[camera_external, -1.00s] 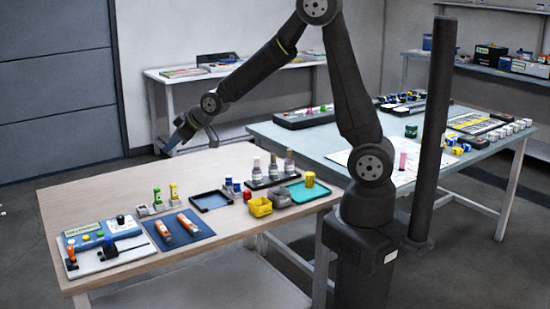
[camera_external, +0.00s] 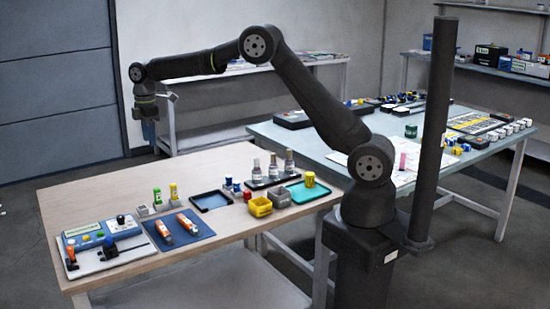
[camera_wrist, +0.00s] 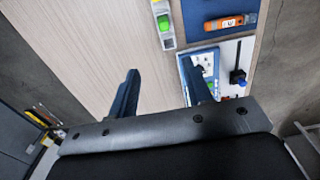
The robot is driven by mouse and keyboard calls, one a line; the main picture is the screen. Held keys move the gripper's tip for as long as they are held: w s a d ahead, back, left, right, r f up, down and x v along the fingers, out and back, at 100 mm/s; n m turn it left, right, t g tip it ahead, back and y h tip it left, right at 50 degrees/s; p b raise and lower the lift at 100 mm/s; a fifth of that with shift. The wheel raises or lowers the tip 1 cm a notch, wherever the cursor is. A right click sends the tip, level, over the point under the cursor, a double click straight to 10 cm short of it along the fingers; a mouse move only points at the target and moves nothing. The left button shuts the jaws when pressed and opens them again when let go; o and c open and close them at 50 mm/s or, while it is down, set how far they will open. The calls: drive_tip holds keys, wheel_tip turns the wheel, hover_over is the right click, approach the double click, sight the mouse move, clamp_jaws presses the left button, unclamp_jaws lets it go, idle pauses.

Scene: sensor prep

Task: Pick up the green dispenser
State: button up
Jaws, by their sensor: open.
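The green dispenser (camera_external: 157,195) stands upright in a small grey holder on the wooden table. In the wrist view a green top (camera_wrist: 164,22), likely the same dispenser, shows from above at the top centre. My gripper (camera_external: 150,131) points down above the table's far left side, behind and above the dispenser in the outside view. In the wrist view my gripper (camera_wrist: 162,84) shows two dark fingers spread apart with nothing between them. The green top lies beyond the fingertips, not touching them.
A yellow-green dispenser (camera_external: 174,190) stands close to the right. Two orange tools (camera_external: 187,223) lie on a blue mat in front. A blue control box (camera_external: 84,238) is at the left, and a dark tray (camera_external: 212,201) is to the right. Bare wood lies behind the dispensers.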

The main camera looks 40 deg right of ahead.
sight(157, 189)
wheel_tip(157, 189, down, 16)
drive_tip(key=shift+s+r, duration=0.1)
drive_tip(key=shift+s+d+f, duration=0.1)
drive_tip(key=shift+s+f, duration=0.1)
drive_tip(key=shift+f, duration=1.15)
drive_tip(key=shift+s+f, duration=0.15)
drive_tip(key=shift+f, duration=1.2)
clamp_jaws()
